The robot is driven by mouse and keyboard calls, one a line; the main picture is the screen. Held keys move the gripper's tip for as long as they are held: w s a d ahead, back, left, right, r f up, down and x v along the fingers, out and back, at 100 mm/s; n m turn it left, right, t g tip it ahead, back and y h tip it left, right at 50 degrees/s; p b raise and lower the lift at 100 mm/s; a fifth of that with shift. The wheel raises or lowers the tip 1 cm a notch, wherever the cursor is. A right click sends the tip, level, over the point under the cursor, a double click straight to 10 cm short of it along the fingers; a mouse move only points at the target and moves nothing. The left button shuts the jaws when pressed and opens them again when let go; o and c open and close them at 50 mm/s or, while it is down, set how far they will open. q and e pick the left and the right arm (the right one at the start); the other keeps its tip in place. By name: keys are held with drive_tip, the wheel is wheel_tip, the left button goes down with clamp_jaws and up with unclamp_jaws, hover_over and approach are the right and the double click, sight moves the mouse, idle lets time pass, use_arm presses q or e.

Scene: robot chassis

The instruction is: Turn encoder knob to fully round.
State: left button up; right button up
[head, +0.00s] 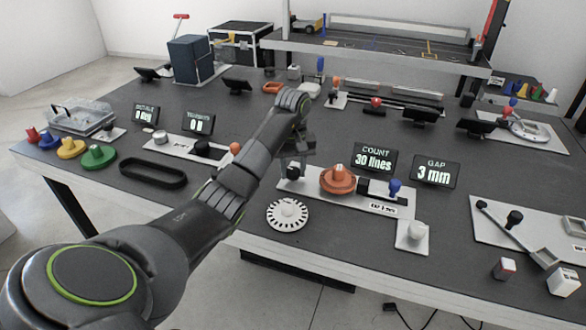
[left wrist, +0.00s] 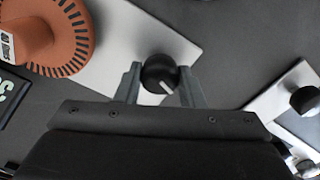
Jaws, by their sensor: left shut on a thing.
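A round black knob (left wrist: 160,72) with a white pointer line stands on the end of a pale plate (left wrist: 128,48). In the left wrist view the line slants down toward the right. My left gripper (left wrist: 161,80) is shut on the knob, one grey finger on each side. In the head view my left gripper (head: 295,163) comes down over the left end of the plate and partly hides the knob (head: 292,173). The orange slotted disc (head: 338,180) sits on the same plate beside the knob. The COUNT display (head: 374,158) reads 30 lines. My right gripper is not in view.
A white slotted disc (head: 287,215) lies on the table in front of the plate. A blue knob (head: 395,187) and the GAP display (head: 436,172), reading 3 mm, stand to the right. A black oval belt (head: 152,174) lies left of my arm.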

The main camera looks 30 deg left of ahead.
sight(293, 169)
use_arm(q)
drive_tip(key=m, duration=0.3)
drive_tip(key=shift+r+m, duration=0.15)
drive_tip(key=shift+m, duration=1.55)
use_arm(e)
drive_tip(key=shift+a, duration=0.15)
use_arm(q)
drive_tip(key=o, duration=1)
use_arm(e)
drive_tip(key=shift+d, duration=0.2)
use_arm(q)
drive_tip(key=shift+r+p, duration=0.4)
drive_tip(key=shift+p, duration=0.1)
wheel_tip(293, 169, up, 3)
drive_tip(key=p, duration=0.3)
wheel_tip(293, 169, up, 14)
drive_tip(key=p, duration=1.3)
drive_tip(key=shift+f, duration=0.25)
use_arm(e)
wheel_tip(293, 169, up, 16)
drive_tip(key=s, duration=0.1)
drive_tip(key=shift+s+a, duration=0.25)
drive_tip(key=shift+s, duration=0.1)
